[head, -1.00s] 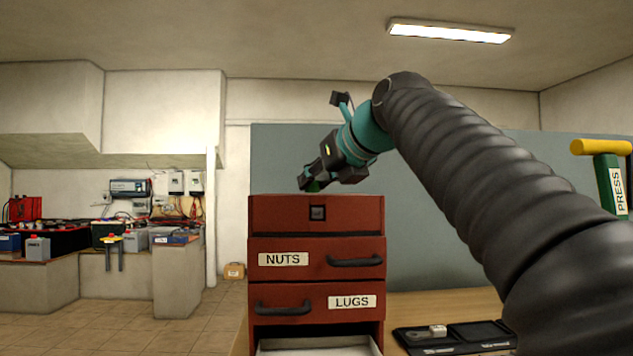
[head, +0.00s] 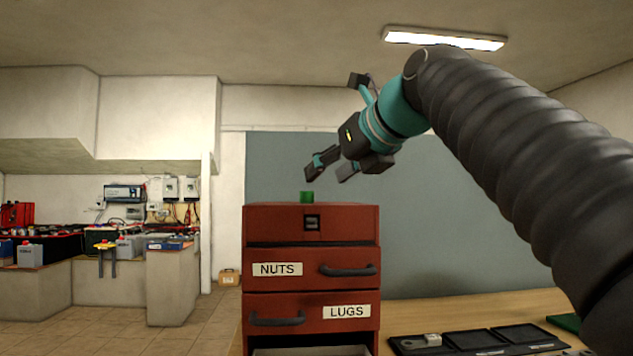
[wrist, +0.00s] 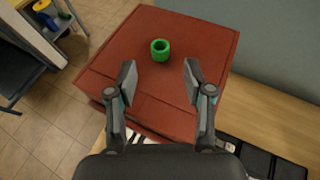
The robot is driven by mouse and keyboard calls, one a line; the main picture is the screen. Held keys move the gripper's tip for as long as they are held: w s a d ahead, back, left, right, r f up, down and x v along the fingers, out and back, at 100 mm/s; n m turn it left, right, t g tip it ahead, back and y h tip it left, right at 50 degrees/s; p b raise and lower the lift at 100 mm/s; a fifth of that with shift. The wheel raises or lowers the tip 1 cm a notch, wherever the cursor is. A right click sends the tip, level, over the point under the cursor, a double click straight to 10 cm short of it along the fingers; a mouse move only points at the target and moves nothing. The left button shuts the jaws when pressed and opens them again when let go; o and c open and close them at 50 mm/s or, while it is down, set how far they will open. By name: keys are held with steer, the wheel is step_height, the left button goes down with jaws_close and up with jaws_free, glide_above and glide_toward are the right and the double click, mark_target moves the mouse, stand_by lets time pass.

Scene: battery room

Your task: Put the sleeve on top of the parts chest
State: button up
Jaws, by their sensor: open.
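The green sleeve (head: 306,196) stands upright on top of the red parts chest (head: 312,227). In the wrist view the sleeve (wrist: 160,49) is a short ring with its hole facing up, resting on the chest top (wrist: 197,52) toward the far edge. My gripper (head: 328,174) is open and empty, above the chest and a little above and to the right of the sleeve. In the wrist view the fingers (wrist: 160,80) are spread apart, with the sleeve beyond their tips and not touched.
The chest has drawers labelled NUTS (head: 277,269) and LUGS (head: 346,312); a lower drawer (head: 312,350) stands open. A black tray (head: 470,341) lies on the wooden bench (head: 450,306) to the right. Batteries (head: 31,255) stand on the far left counters.

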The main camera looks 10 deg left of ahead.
steer(key=shift+v, duration=2.7)
steer(key=shift+c, duration=0.3)
